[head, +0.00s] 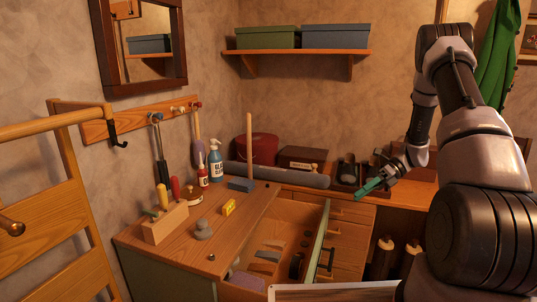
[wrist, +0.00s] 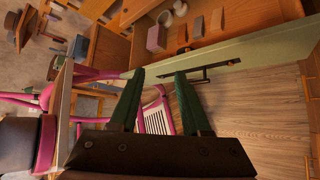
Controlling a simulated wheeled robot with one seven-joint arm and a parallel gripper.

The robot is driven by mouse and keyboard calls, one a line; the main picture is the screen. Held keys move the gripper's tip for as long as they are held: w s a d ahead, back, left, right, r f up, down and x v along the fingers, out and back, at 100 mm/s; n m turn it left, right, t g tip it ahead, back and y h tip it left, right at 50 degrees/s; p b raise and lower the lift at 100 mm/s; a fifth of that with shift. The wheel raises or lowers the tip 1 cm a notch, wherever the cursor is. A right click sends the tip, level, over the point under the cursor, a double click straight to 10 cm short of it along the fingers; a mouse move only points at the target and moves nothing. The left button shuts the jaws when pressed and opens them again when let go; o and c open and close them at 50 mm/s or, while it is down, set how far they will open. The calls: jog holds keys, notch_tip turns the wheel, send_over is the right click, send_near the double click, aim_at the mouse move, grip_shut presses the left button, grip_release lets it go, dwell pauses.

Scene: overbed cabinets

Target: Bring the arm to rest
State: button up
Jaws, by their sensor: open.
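My gripper (head: 374,186) is at the end of my arm on the right of the head view, above the open drawer and near the back counter. In the wrist view my gripper (wrist: 160,82) shows two green fingers spread apart with nothing between them. The green drawer front (wrist: 215,60) with a dark bar handle (wrist: 205,73) lies beyond the fingertips. The gripper appears apart from the handle.
The open drawer (head: 322,240) holds several small items. A wooden worktop (head: 165,232) carries a tool block, bottles and stones. A shelf (head: 300,53) with two boxes hangs behind. A ladder-like wooden frame (head: 62,195) stands left. A pink-framed chair (wrist: 100,98) shows in the wrist view.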

jog(key=s+a+r+n+t+h, duration=0.1)
jog(key=s+a+r+n+h, duration=0.2)
jog(key=r, duration=0.5)
jog(key=s+r+n+t+h, duration=0.1)
jog(key=s+r+n, duration=0.1)
jog(key=r+n, duration=0.35)
jog(key=s+a+r+n+t+h, duration=0.1)
jog(key=s+a+r+n+h, duration=0.15)
jog(key=r, duration=0.65)
jog(key=s+a+r+n+t+h, duration=0.1)
jog(key=s+r+n+t+h, duration=0.2)
jog(key=s+r+n+t, duration=0.4)
jog(key=s+r+n, duration=0.4)
jog(key=s, duration=0.4)
jog(key=shift+r, duration=0.4)
